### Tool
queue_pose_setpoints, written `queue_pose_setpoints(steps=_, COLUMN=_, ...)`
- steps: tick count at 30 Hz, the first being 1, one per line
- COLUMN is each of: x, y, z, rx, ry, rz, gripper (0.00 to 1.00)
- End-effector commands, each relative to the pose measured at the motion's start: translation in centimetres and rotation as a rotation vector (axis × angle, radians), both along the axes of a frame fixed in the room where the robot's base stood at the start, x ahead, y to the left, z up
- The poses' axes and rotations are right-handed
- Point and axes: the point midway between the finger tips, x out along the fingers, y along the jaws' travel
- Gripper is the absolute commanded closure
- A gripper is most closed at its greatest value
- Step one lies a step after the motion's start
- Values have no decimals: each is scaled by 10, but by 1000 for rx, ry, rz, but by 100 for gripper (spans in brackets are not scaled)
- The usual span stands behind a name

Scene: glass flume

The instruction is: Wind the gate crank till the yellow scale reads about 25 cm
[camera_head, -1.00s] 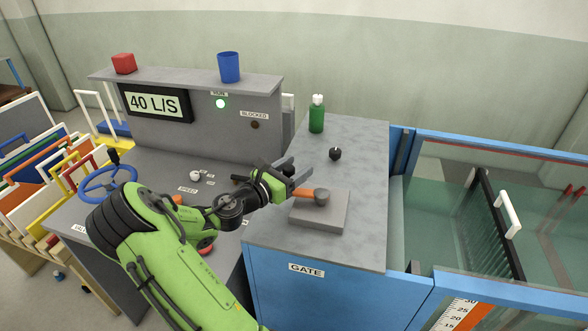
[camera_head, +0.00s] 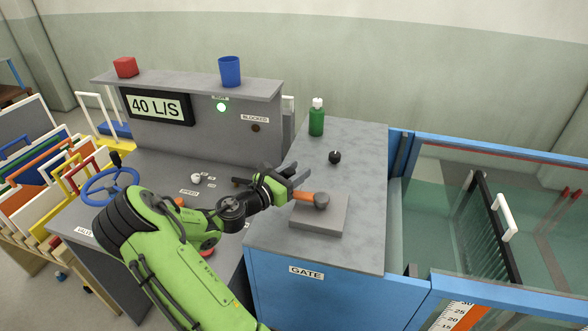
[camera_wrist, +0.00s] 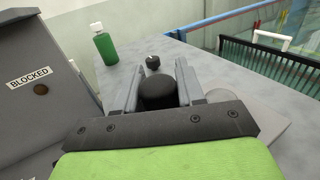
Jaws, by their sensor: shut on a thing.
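The gate crank has an orange arm (camera_head: 303,195) and a grey hub on a grey block (camera_head: 316,224), above the GATE label (camera_head: 306,272). The arm points left from the hub. My gripper (camera_head: 300,177) is at the arm's left end. In the wrist view the crank's black grip (camera_wrist: 157,93) sits between the two fingers, and my gripper (camera_wrist: 158,84) is shut on it. A white and orange scale (camera_head: 460,317) on the flume's near side shows 30, 25, 20 and 15. Its lower part is cut off, and I cannot tell its reading.
A green bottle (camera_head: 317,117) and a black knob (camera_head: 334,157) stand on the counter (camera_head: 362,160) behind the crank. The control desk with its 40 L/S display (camera_head: 157,106) is at left. The glass flume, with a black barred gate (camera_head: 492,225), is at right.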

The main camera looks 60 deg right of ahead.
Motion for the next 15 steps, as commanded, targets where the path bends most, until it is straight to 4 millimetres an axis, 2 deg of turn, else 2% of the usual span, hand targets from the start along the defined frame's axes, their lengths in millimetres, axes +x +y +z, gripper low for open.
queue_pose_setpoints(steps=5, x=0, y=-1, z=1, rx=-7, ry=1, rz=0, gripper=100)
queue_pose_setpoints(steps=6, x=0, y=-1, z=1, rx=-7, ry=1, rz=0, gripper=57)
queue_pose_setpoints(steps=9, x=0, y=0, z=1, rx=-6, ry=1, rz=-1, gripper=42)
queue_pose_setpoints(steps=15, x=0, y=0, z=1, rx=-5, ry=1, rz=0, gripper=41)
